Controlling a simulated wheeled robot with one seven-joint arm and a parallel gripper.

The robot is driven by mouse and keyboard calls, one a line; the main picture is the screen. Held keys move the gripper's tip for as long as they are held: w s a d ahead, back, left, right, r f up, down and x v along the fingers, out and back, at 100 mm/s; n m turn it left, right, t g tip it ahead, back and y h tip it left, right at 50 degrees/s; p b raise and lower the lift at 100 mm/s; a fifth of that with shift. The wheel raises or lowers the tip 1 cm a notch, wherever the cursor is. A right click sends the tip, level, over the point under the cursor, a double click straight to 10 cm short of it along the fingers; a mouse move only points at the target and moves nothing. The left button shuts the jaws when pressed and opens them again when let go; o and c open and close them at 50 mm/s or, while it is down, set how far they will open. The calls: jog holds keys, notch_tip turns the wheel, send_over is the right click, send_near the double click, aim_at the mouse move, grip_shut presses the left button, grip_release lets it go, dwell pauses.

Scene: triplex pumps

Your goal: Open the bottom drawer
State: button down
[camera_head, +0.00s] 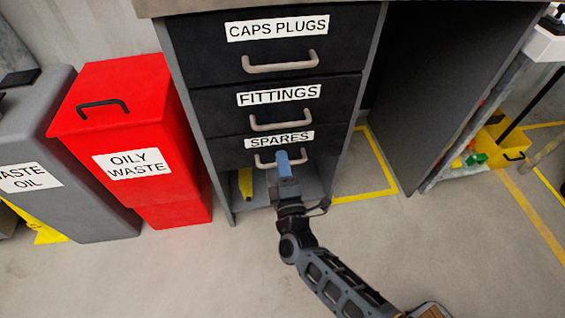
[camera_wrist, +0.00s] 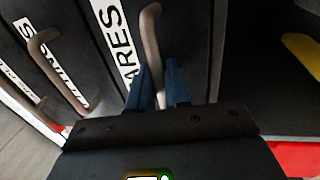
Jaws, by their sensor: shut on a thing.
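The bottom drawer (camera_head: 232,152), labelled SPARES, is the lowest of three dark drawers in the cabinet. Its front looks about flush with those above. Its beige bar handle (camera_head: 265,163) is partly hidden behind my gripper (camera_head: 284,162). In the wrist view the handle (camera_wrist: 151,40) runs down between the two blue fingers of my gripper (camera_wrist: 161,85), which is shut on it. The exact contact is partly hidden by the fingers.
The FITTINGS drawer (camera_head: 215,112) and CAPS PLUGS drawer (camera_head: 205,50) above look shut. A red OILY WASTE bin (camera_head: 135,125) and a grey WASTE OIL bin (camera_head: 95,170) stand at left. An open shelf space with a yellow object (camera_head: 245,183) lies below the drawer. The floor in front is clear.

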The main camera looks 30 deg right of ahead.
dwell(0.4)
jog(key=r+p+v, duration=0.2)
jog(key=p+v, duration=0.2)
jog(key=v, duration=0.6)
jog(key=r+p+v, duration=0.2)
jog(key=p+v, duration=0.1)
jog(key=v, duration=0.8)
jog(key=shift+s+a+p, duration=0.2)
jog(key=shift+s+p, duration=0.2)
jog(key=c, duration=1.3)
grip_release()
